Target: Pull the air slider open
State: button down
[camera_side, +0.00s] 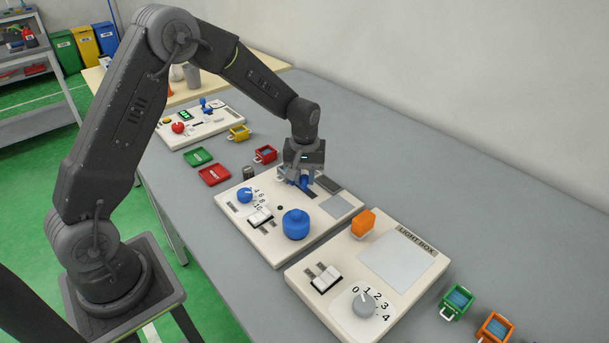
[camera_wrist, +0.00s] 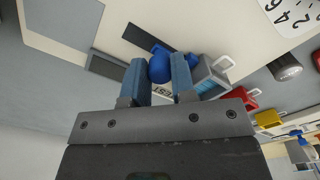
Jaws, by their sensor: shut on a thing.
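The fingers partly hide the knob in the side view.
A red mug (camera_side: 265,154) and dark cylinder (camera_side: 249,172) are nearby. The panel also carries a blue dome (camera_side: 296,224), a blue dial (camera_side: 245,195) and a white switch (camera_side: 260,217). The light box (camera_side: 335,309) stands right.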

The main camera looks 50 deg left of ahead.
aim_at(313, 196)
jog(key=shift+d, duration=1.7)
jog(key=c, duration=0.9)
grip_release()
jog(key=shift+c, duration=0.2)
notch_tip(313, 196, up, 14)
